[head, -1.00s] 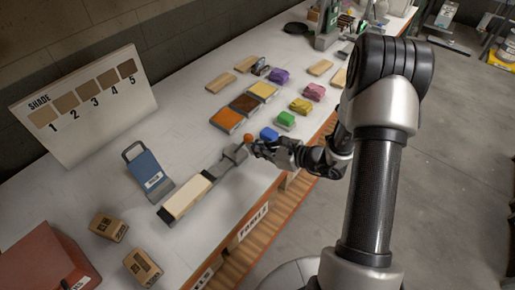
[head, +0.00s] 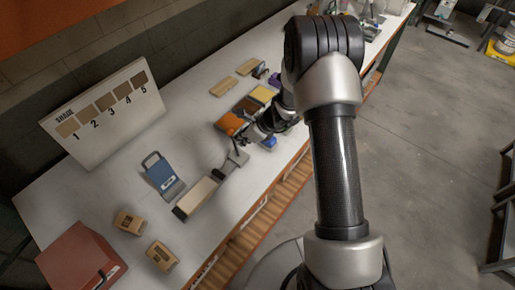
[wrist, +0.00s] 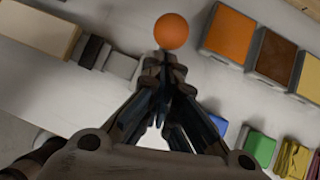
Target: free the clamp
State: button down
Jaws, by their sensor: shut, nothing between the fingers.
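The clamp (head: 236,160) is a grey metal fixture on the bench's front part, with a long pale block (head: 198,194) lying at its left end. In the wrist view its grey parts (wrist: 122,65) show beside the pale block (wrist: 38,22). An orange ball knob (wrist: 171,31) shows just beyond my fingertips; in the head view my gripper hides it. My gripper (wrist: 165,68) is shut and empty, fingertips together close to the ball. I cannot tell whether they touch it. In the head view my gripper (head: 245,139) is over the clamp's right end.
Orange, brown and yellow trays (wrist: 242,34) lie right of the clamp, with blue, green and yellow items (wrist: 259,150) nearer the edge. A blue handled item (head: 163,174), small boxes (head: 129,222) and a red box (head: 80,258) stand left. A shade board (head: 105,110) stands behind.

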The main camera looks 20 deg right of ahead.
jog(key=shift+w+a, duration=0.5)
jog(key=shift+w, duration=0.2)
jog(key=shift+w+a, duration=0.5)
jog(key=shift+w, duration=0.2)
